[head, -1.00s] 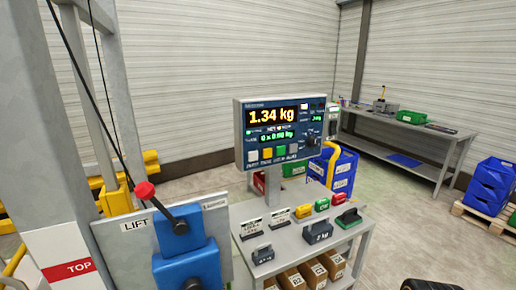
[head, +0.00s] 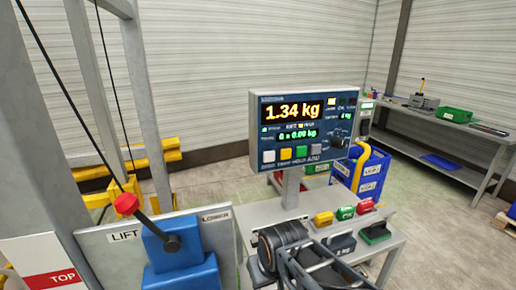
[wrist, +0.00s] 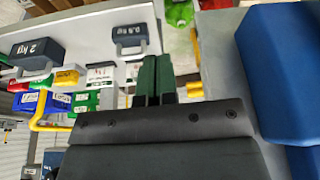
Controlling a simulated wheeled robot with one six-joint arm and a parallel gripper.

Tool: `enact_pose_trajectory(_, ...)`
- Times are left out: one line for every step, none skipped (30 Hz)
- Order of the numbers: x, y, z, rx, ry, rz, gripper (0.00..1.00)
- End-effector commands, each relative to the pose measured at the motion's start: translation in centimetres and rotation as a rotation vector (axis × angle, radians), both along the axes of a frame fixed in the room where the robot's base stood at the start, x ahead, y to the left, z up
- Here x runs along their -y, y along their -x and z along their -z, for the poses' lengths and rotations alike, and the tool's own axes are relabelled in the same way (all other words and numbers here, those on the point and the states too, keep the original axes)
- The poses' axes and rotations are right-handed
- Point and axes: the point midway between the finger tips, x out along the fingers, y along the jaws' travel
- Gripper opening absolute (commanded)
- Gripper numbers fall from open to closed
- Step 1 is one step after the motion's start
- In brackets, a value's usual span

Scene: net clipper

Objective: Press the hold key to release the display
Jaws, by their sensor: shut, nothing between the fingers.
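The small label under the green key seems to read HOLD. My gripper (wrist: 157,75) shows in the wrist view with its green-tipped fingers together and empty. In the head view my dark wrist is low, in front of the display and below its keys, apart from them. The fingertips are not clear there.
A blue lever block (head: 180,250) with a red-knobbed lever (head: 126,204) stands on the left; its panel reads LIFT and LOWER. Weights, including a grey one (wrist: 34,53), and coloured blocks lie on the small table (head: 262,212). A workbench (head: 455,135) stands at the back right.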

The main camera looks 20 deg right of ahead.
Motion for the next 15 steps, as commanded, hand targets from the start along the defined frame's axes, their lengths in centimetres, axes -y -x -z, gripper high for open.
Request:
enact_pose_trajectory(0.01,0.01,-0.01,0.000,0.000,0.000,0.00)
enact_pose_trajectory(0.01,0.01,-0.01,0.000,0.000,0.000,0.00)
enact_pose_trajectory(0.01,0.01,-0.01,0.000,0.000,0.000,0.00)
enact_pose_trajectory(0.01,0.01,-0.01,0.000,0.000,0.000,0.00)
enact_pose_trajectory(0.01,0.01,-0.01,0.000,0.000,0.000,0.00)
enact_pose_trajectory(0.01,0.01,-0.01,0.000,0.000,0.000,0.00)
enact_pose_trajectory(0.01,0.01,-0.01,0.000,0.000,0.000,0.00)
enact_pose_trajectory(0.01,0.01,-0.01,0.000,0.000,0.000,0.00)
enact_pose_trajectory(0.01,0.01,-0.01,0.000,0.000,0.000,0.00)
enact_pose_trajectory(0.01,0.01,-0.01,0.000,0.000,0.000,0.00)
enact_pose_trajectory(0.01,0.01,-0.01,0.000,0.000,0.000,0.00)
enact_pose_trajectory(0.01,0.01,-0.01,0.000,0.000,0.000,0.00)
enact_pose_trajectory(0.03,-0.02,-0.03,0.001,-0.001,0.002,0.00)
enact_pose_trajectory(0.10,-0.12,-0.11,0.003,-0.002,0.007,0.00)
enact_pose_trajectory(0.30,-0.45,-0.35,0.008,-0.009,0.020,0.00)
